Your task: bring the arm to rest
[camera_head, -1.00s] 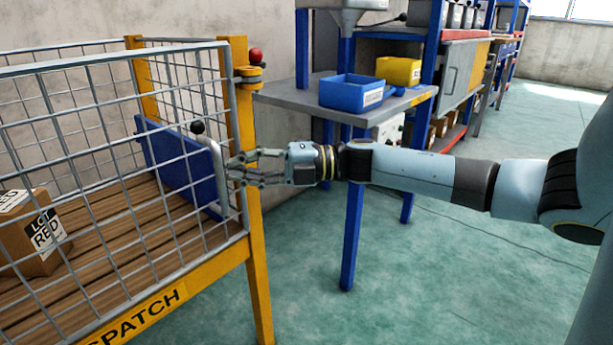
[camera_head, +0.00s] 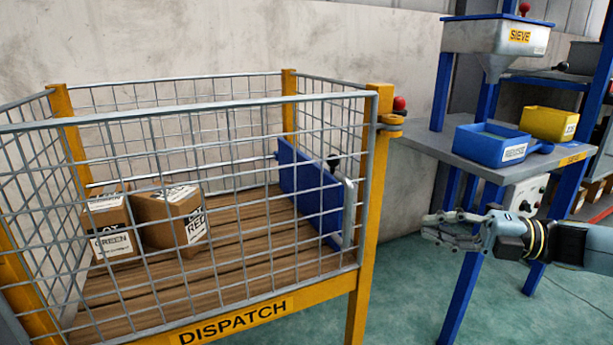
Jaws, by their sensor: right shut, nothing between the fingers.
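My right gripper (camera_head: 452,230) is at the right of the head view, with its arm coming in from the right edge. Its fingers are shut and hold nothing. It is apart from the dispatch cage (camera_head: 373,200), to the right of its yellow corner post, and shows in front of the blue legs of the sieve table. My left gripper is not in view.
The cage holds a LOT GREEN box (camera_head: 112,240), a LOT RED box (camera_head: 165,225) and a blue panel (camera_head: 310,190) at its right side. The sieve table (camera_head: 440,150) carries a blue bin (camera_head: 490,146) and a yellow bin (camera_head: 549,123). Green floor (camera_head: 405,290) is open between them.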

